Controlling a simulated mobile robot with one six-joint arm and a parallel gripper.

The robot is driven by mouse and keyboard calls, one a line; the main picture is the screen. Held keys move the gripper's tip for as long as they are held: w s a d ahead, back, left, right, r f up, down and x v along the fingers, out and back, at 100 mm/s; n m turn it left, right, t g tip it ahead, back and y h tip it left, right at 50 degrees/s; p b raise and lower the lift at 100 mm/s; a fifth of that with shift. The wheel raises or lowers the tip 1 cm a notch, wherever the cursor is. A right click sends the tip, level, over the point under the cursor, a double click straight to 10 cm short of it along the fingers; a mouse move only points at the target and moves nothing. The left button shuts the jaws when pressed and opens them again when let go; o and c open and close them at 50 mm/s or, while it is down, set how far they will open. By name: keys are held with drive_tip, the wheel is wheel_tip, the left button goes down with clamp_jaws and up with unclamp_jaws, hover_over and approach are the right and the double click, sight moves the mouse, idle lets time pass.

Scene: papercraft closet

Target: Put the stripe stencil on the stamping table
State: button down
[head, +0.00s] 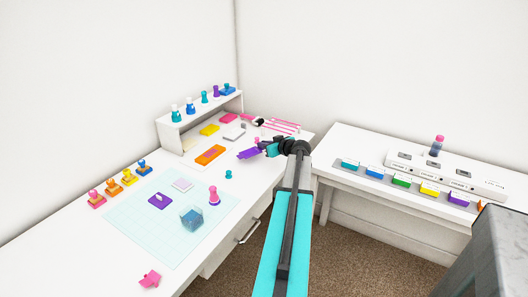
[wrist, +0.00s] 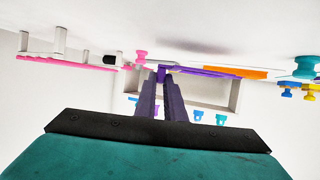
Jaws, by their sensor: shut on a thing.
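My gripper (head: 262,148) is at the end of my teal arm, above the back right part of the long white table (head: 60,245). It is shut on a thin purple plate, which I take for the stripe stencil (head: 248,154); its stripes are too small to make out. In the wrist view, the fingers (wrist: 161,82) close on its small purple grip, and the purple plate (wrist: 210,70) extends to the right, seen nearly edge-on. I cannot tell from the pictures which of the two white tables is the stamping table.
An orange plate (head: 210,154) lies left of my gripper. A raised shelf (head: 200,108) stands behind. The right table (head: 345,140) holds several coloured pads.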

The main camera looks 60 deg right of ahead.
sight(264, 157)
drive_tip(key=shift+f+p, duration=0.35)
drive_tip(key=shift+f, duration=1.4)
drive_tip(key=shift+f, duration=0.15)
drive_tip(key=c, duration=1.8)
unclamp_jaws()
drive_tip(key=shift+c, duration=0.2)
drive_tip(key=shift+r, duration=0.25)
drive_tip(key=b+v, duration=0.2)
drive_tip(key=v, duration=1)
drive_tip(key=shift+d, duration=0.1)
